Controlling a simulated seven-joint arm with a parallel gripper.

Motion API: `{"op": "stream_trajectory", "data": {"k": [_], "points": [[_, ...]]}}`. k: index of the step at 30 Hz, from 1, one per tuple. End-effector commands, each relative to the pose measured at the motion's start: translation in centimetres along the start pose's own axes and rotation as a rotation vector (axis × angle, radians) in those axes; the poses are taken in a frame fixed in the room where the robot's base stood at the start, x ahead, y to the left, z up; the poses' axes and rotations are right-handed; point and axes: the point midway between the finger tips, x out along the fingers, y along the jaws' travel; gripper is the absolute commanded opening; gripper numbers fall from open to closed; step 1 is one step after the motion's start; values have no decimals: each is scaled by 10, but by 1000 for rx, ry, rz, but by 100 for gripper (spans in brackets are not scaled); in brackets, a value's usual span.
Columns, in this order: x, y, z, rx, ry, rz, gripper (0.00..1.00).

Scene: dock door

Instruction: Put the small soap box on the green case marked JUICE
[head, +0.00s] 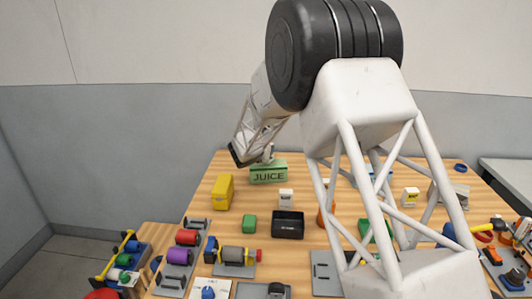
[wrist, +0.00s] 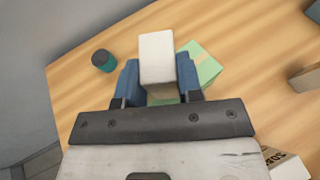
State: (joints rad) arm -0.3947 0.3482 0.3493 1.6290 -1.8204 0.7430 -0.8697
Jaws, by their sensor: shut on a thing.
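The green case marked JUICE (head: 268,175) stands on the wooden table near its far side. In the wrist view the green case (wrist: 208,66) shows partly behind the held box. My gripper (head: 266,158) is over the case in the head view. In the wrist view my gripper (wrist: 157,75) has its blue fingers on both sides of a small white box (wrist: 157,50), which I take for the small soap box. Its label is not visible. I cannot tell whether the box touches the case.
A yellow case (head: 223,192) stands left of the green case. A white labelled box (head: 286,198) and a black tray (head: 288,224) are in front. A dark-topped teal cylinder (wrist: 103,61) stands near the case.

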Motion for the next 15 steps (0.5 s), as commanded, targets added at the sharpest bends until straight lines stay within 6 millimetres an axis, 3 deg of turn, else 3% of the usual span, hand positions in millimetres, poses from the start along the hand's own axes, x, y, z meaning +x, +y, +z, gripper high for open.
{"op": "stream_trajectory", "data": {"k": [15], "points": [[4, 0, -11, 1, -1, 0, 8]]}}
